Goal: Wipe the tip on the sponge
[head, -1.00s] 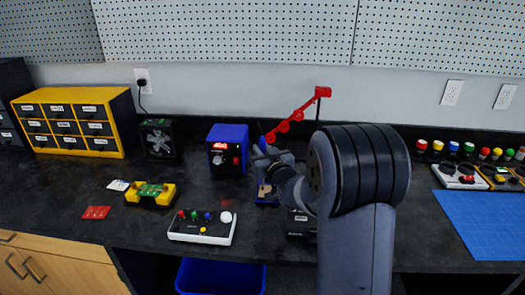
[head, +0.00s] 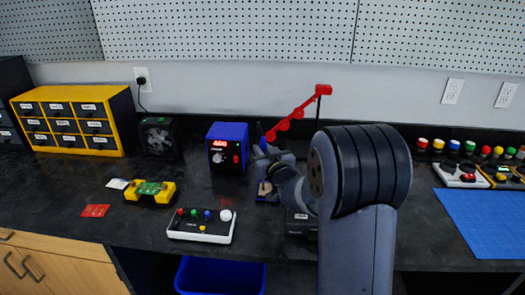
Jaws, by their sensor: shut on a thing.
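My gripper (head: 264,156) is in the head view, just right of the blue soldering station, and is largely masked by my own wrist. It is shut on the soldering iron, whose blue handle (head: 263,143) shows as a small patch above the jaws. The iron's tip cannot be made out. A small blue holder (head: 262,198) with a tan, sponge-like patch (head: 265,188) sits on the bench just below the gripper. My wrist hides its right side. I cannot tell whether the tip touches the sponge.
The blue soldering station (head: 227,148) stands left of the gripper, a black fan (head: 159,138) farther left. A red jointed arm (head: 300,112) rises behind. A white button box (head: 200,226) and a yellow board holder (head: 150,192) lie in front. A blue mat (head: 485,225) lies right.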

